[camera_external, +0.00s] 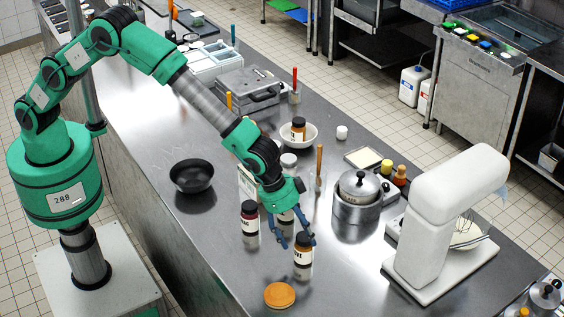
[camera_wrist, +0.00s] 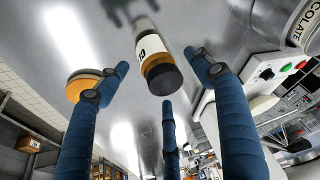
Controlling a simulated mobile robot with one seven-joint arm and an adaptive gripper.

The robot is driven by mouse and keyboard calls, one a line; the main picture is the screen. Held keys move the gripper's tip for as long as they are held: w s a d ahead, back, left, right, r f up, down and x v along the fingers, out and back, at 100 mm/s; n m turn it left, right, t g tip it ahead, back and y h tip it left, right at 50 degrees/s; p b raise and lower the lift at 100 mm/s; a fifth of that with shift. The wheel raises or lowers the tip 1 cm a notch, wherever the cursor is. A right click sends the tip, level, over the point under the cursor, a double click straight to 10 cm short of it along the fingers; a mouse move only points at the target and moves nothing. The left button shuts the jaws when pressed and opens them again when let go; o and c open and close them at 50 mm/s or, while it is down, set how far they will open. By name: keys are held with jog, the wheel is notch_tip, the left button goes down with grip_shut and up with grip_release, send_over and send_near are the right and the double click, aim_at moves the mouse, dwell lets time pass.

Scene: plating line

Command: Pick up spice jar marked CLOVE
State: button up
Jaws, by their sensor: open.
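A spice jar (camera_external: 303,256) with a dark lid stands upright on the steel counter; its white label shows letters ending in "VE". In the wrist view the jar (camera_wrist: 162,78) shows its black lid and a label beginning "CL". My gripper (camera_external: 297,242) is low over the counter, with blue fingers spread around or just beside this jar. In the wrist view my gripper (camera_wrist: 160,72) is open, with a finger on either side of the jar and a third below it in the picture. No finger clearly touches it. The fingers partly cover the jar in the external view.
Another dark-lidded jar (camera_external: 249,218) stands left of my gripper; one more (camera_external: 286,216) is partly hidden behind it. An orange lid (camera_external: 280,295) lies in front. A black bowl (camera_external: 193,175), steel pot (camera_external: 357,197) and white mixer (camera_external: 440,225) stand around. A jar (camera_external: 298,127) sits in a white bowl.

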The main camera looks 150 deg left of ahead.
aim_at(304, 246)
dwell(0.3)
jog(key=shift+x, duration=2.6)
jog(key=shift+s, duration=0.15)
jog(key=shift+c, duration=0.5)
jog(key=c, duration=1.2)
jog(key=shift+r, duration=5.05)
